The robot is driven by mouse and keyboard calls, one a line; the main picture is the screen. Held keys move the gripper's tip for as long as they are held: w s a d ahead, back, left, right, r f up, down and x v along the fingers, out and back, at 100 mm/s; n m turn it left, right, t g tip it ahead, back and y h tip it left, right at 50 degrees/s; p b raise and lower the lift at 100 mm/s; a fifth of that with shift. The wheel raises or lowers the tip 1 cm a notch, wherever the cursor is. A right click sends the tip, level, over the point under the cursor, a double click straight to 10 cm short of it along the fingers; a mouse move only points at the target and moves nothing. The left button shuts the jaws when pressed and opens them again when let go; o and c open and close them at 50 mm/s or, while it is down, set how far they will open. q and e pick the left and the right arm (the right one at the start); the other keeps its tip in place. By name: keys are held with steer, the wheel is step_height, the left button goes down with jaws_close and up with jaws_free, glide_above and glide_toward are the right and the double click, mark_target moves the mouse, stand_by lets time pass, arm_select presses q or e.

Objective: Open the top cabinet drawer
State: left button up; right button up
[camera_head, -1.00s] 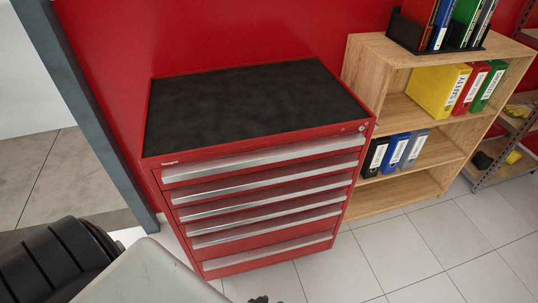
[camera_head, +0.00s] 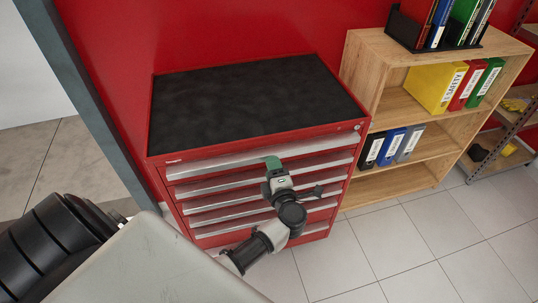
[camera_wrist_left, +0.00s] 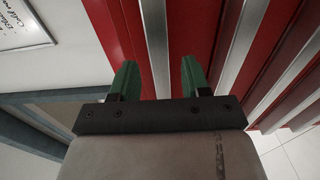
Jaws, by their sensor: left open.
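The red tool cabinet (camera_head: 160,120) has a black top and several drawers with long silver handles. The top drawer's silver handle (camera_head: 220,162) runs across the front, just below the top rim, and all drawers look shut. My left gripper (camera_head: 272,163) is open, its green fingertips in front of the top handle near its middle. In the left wrist view, my gripper (camera_wrist_left: 158,78) has one finger on each side of a silver handle (camera_wrist_left: 155,40), with no clear grip or contact. My right gripper is not in view.
A wooden shelf (camera_head: 390,105) with several binders stands right of the cabinet. A metal rack (camera_head: 500,135) is at the far right. A grey post (camera_head: 95,110) stands on the left. The tiled floor (camera_head: 430,240) in front and to the right is clear.

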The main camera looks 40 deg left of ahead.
mark_target(269, 155)
arm_select(q)
steer(key=shift+x, duration=2.3)
steer(key=shift+c, duration=0.2)
jaws_close()
